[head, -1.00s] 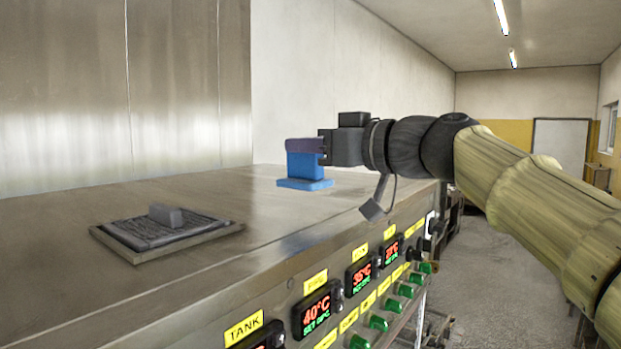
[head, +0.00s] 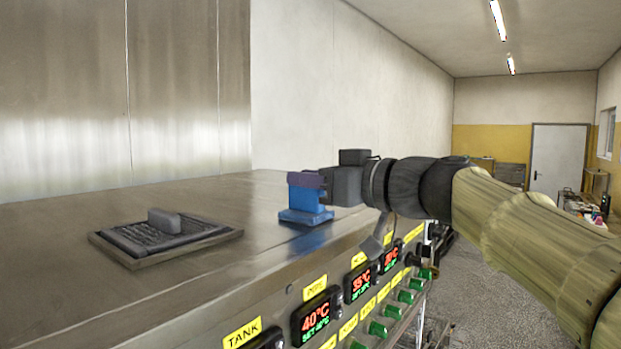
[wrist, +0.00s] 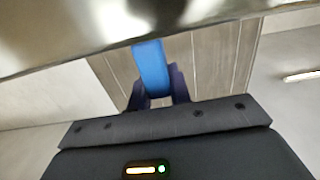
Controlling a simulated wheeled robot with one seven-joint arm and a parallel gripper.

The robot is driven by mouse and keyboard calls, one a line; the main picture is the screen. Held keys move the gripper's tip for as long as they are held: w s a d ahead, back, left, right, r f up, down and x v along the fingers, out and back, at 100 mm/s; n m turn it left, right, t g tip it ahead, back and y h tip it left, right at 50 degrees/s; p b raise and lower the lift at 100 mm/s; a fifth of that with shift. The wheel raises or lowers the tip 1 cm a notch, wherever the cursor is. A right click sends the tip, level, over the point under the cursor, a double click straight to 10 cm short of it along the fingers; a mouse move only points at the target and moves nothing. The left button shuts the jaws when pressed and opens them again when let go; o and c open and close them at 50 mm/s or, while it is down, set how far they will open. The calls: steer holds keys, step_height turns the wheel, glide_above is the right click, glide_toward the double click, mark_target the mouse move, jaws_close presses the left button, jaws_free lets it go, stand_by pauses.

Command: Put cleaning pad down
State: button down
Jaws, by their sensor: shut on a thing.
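The cleaning pad (head: 306,215) is blue, with a flat base and an upright blue grip. It is at the right part of the steel machine top, near its front edge. My gripper (head: 307,180) is shut on the upper part of the pad's grip, with its purple fingers around it. In the wrist view the blue grip (wrist: 151,68) stands between the two fingers (wrist: 158,98). The pad looks upright and its base is at or very close to the top; I cannot tell whether it touches.
A dark mesh panel with a grey block handle (head: 165,221) lies on the steel top (head: 60,220) at left. The front panel carries temperature displays (head: 317,316) and green buttons (head: 377,328). The top between mesh and pad is clear.

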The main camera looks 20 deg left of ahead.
steer(key=c, duration=1.3)
jaws_free()
steer(key=shift+s+d+f+b, duration=0.15)
steer(key=shift+d+b, duration=0.45)
steer(key=shift+b, duration=0.05)
steer(key=b+v, duration=0.7)
steer(key=v, duration=0.4)
steer(key=shift+s+a, duration=0.1)
steer(key=shift+s, duration=0.05)
steer(key=shift+a, duration=0.1)
